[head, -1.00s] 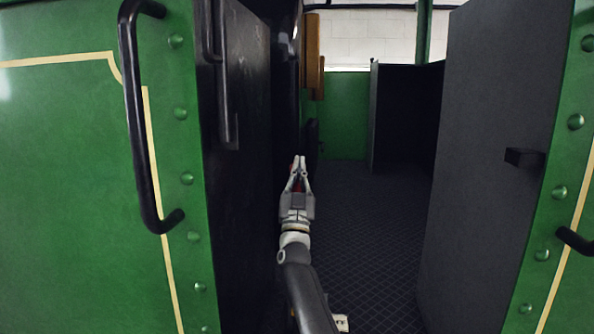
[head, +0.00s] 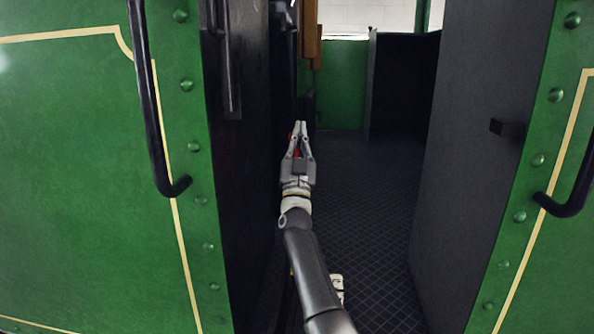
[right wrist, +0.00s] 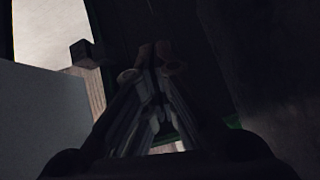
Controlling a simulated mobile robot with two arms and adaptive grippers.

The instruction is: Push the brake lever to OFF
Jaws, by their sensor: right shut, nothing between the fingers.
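My right gripper (head: 300,126) is shut and empty, reaching into the doorway of the green cab in the head view. In the dark right wrist view its fingers (right wrist: 152,52) lie close together. A small red part (head: 291,137) shows beside and between the fingers; I cannot tell whether it belongs to the brake lever or touches the gripper. No brake lever can be made out for certain, and no OFF mark is readable. My left gripper is not in view.
An open dark door (head: 470,130) stands right of the doorway. A black handrail (head: 150,100) is on the green wall at left, another (head: 575,190) at right. A small whitish piece (head: 337,284) shows beside my right arm. The patterned floor (head: 365,220) is clear ahead.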

